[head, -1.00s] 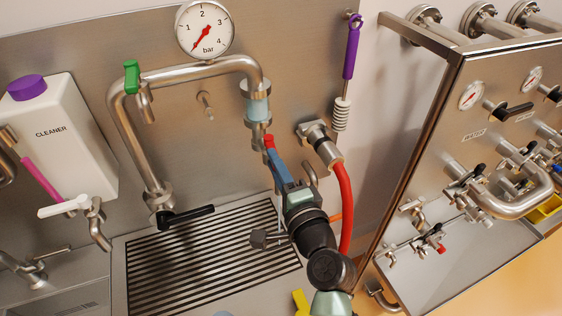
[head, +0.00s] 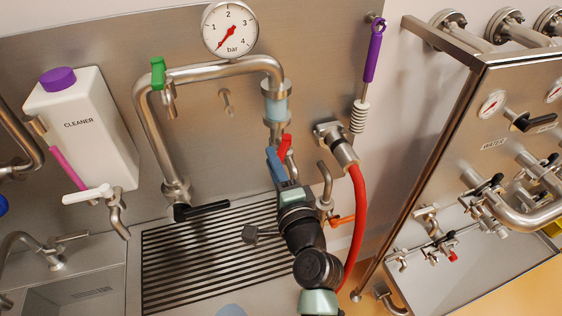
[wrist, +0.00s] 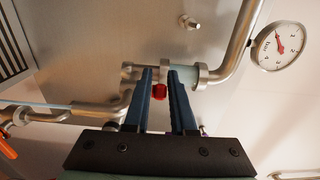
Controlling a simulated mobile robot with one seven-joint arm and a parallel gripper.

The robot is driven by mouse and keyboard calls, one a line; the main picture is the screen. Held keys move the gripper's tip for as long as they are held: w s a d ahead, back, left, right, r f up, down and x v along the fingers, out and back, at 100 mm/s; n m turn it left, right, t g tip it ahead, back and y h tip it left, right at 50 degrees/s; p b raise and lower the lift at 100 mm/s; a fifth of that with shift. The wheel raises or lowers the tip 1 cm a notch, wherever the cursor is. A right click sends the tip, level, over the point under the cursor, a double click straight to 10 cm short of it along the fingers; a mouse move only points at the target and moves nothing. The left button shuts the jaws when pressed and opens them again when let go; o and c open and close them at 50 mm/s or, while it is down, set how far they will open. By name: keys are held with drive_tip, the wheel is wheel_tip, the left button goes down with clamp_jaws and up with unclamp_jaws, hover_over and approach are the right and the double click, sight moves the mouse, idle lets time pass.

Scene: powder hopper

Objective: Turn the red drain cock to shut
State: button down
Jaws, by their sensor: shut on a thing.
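The red drain cock (head: 286,146) has a short red handle. It sits just below the sight glass (head: 276,105) at the lower end of the bent steel pipe. In the head view the handle stands steeply and leans a little right. My gripper (head: 280,158) has blue fingers and is at the cock from below and in front. In the wrist view the red handle (wrist: 160,91) shows between the two fingers (wrist: 160,76), which are shut on it. The fingers and gripper hide the cock's lower part and body.
A red hose (head: 357,210) hangs from a fitting right of my gripper. A black lever (head: 202,210) and a green-handled valve (head: 158,72) are to the left. A slotted drain grate (head: 190,255) lies below. A steel-framed panel (head: 520,150) stands at the right.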

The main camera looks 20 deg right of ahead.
drive_tip(key=shift+w+a, duration=0.2)
drive_tip(key=shift+a, duration=0.2)
drive_tip(key=shift+w+a, duration=0.55)
drive_tip(key=shift+w, duration=0.05)
drive_tip(key=shift+r, duration=0.1)
drive_tip(key=shift+w+a, duration=0.3)
drive_tip(key=shift+w, duration=0.45)
